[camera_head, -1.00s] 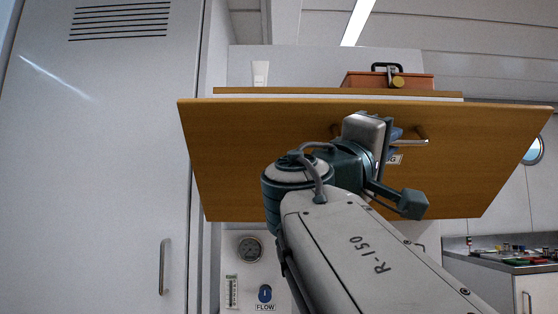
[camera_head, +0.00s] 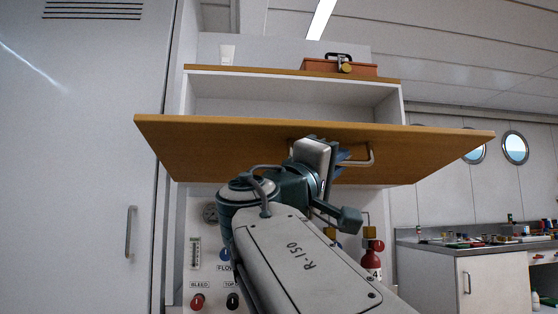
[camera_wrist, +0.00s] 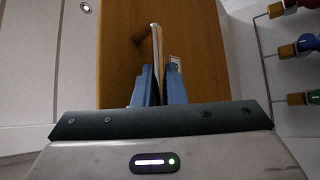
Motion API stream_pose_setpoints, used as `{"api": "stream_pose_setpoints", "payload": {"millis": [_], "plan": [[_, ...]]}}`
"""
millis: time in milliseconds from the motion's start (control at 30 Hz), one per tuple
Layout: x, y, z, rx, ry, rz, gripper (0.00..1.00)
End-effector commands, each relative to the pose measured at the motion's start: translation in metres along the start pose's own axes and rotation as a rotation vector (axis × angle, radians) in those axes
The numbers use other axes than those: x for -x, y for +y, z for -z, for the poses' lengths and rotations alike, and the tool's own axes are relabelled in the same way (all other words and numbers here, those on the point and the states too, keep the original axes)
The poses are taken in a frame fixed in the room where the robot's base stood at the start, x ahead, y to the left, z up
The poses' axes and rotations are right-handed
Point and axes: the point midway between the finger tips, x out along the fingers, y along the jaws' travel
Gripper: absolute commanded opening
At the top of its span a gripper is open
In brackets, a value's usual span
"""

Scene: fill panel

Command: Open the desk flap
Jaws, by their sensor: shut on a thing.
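The desk flap (camera_head: 220,150) is a wide wooden panel tilted out from a white cabinet, with an open gap above it. Its bar handle (camera_head: 369,156) is on its outer face. My gripper (camera_head: 345,158) is at the handle, partly hidden behind my wrist in the head view. In the wrist view the blue fingers (camera_wrist: 159,85) are shut on the handle (camera_wrist: 156,45), with the wooden flap (camera_wrist: 204,50) behind it.
An orange case (camera_head: 330,66) sits on the cabinet top. A tall grey locker (camera_head: 70,150) stands close at left. Valves and a red cylinder (camera_head: 372,262) are below the flap. A counter (camera_head: 430,270) stands at right.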

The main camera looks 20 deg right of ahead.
Motion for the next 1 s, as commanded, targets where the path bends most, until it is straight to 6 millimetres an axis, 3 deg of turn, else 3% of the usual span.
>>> {"api": "stream_pose_setpoints", "payload": {"millis": [500, 600, 1000], "plan": [[0.0009, -0.0032, 0.0007, -0.001, 0.003, -0.005, 0.0], [0.0008, -0.0032, 0.0005, -0.001, 0.002, -0.005, 0.33], [0.0062, -0.0041, 0.0001, -0.003, 0.002, -0.005, 0.33]]}}
